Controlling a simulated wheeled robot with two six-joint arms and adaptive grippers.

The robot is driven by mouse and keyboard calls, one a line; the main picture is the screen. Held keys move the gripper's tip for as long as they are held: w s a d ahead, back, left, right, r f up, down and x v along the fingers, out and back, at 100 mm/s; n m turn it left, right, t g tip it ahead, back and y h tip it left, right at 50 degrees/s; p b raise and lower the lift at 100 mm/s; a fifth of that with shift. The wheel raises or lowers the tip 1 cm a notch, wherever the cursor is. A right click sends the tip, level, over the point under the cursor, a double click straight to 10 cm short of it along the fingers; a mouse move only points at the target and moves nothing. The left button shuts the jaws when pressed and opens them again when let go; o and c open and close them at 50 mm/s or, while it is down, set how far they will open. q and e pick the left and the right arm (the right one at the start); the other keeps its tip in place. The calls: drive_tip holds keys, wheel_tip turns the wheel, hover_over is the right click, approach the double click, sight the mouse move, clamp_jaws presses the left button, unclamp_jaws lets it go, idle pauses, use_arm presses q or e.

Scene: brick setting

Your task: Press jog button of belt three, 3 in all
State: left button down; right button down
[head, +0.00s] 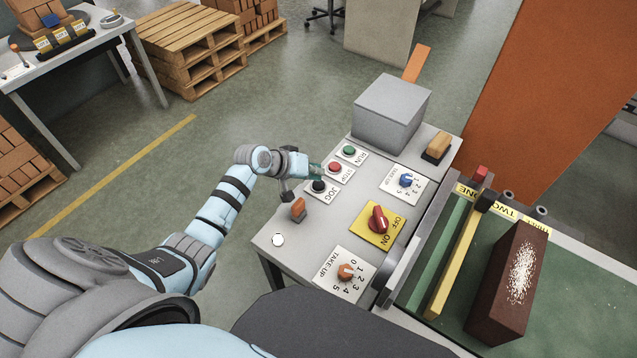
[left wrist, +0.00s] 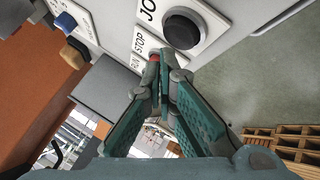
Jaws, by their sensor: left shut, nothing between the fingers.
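The black JOG button (head: 318,186) is on a white plate on the grey control panel (head: 290,248), nearest me in a row with the red STOP button (head: 335,168) and green RUN button (head: 349,152). My left gripper (head: 317,169) is shut and empty, over the panel's left edge close to the JOG and STOP buttons. In the left wrist view, the JOG button (left wrist: 183,30) lies just beyond the closed fingertips (left wrist: 160,57). The fingertips partly cover the red STOP button. I cannot tell whether they touch anything. My right gripper is out of view.
The panel also bears a red OFF/ON switch (head: 378,219), an orange TAKE-UP knob (head: 345,272), a blue knob (head: 406,180) and a grey box (head: 391,111). A brown brick (head: 508,283) lies on the green belt (head: 590,300). Pallets (head: 190,50) stand far back.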

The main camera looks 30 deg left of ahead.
sight(316, 182)
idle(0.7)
use_arm(q)
drive_tip(key=shift+f, duration=0.45)
drive_tip(key=shift+f+b, duration=0.45)
drive_tip(key=shift+b, duration=0.05)
idle(0.4)
drive_tip(key=shift+r+p, duration=0.9)
drive_tip(key=shift+p, duration=0.1)
wheel_tip(316, 182, up, 5)
drive_tip(key=p, duration=0.5)
drive_tip(key=shift+r, duration=0.1)
